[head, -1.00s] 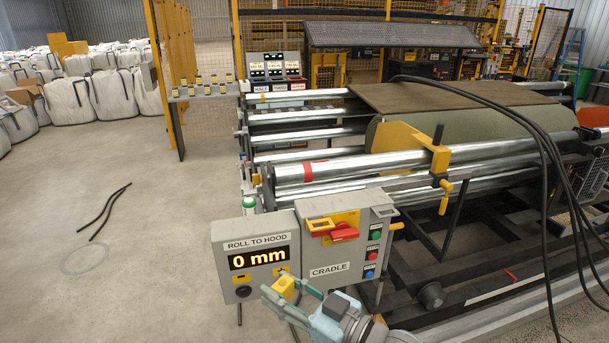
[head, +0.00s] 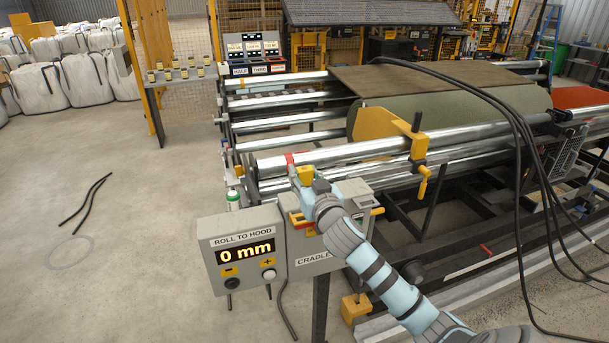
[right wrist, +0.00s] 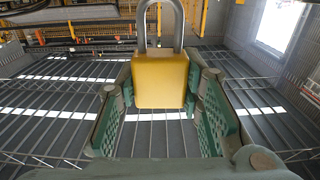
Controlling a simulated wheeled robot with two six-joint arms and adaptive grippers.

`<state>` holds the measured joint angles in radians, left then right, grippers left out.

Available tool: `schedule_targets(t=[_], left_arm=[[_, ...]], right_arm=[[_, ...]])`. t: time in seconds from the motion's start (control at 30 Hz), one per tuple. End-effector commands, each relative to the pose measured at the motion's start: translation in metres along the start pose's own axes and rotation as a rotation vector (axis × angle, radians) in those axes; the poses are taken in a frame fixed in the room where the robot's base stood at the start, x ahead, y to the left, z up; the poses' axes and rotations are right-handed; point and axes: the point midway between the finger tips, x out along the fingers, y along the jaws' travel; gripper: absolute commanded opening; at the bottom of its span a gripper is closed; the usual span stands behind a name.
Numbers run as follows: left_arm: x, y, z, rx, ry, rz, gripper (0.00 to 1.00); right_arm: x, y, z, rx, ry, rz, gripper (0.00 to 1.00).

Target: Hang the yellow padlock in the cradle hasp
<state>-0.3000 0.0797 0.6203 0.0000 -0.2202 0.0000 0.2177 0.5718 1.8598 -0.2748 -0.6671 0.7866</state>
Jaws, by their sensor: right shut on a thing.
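The yellow padlock (head: 305,174) is held in my right gripper (head: 302,188), above the top of the grey cradle box (head: 318,257). In the right wrist view the padlock (right wrist: 160,80) sits between the green finger pads of the gripper (right wrist: 160,100), its steel shackle pointing up and cut off by the frame's top edge. The gripper and forearm cover most of the box's front, including most of the hasp area. Only a yellow-orange edge (head: 297,219) shows left of the wrist. I cannot tell whether padlock and hasp touch. My left gripper is not in view.
The display box (head: 240,248), reading 0 mm, adjoins the cradle box on the left. Steel rollers (head: 350,150) and a yellow clamp (head: 418,155) stand just behind. Black cables (head: 530,180) hang at the right. The concrete floor at left is mostly clear.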

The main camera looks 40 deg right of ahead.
Motion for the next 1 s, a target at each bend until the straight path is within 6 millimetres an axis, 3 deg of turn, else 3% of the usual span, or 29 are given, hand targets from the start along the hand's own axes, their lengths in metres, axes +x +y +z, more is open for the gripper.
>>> schedule_targets(t=[0.47, 1.0], left_arm=[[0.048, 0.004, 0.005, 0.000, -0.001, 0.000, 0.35], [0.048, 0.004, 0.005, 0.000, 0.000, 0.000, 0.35]], right_arm=[[0.000, 0.000, 0.057, -0.001, 0.000, -0.002, 0.03], [0.000, 0.000, 0.058, -0.001, 0.000, -0.002, 0.03]])
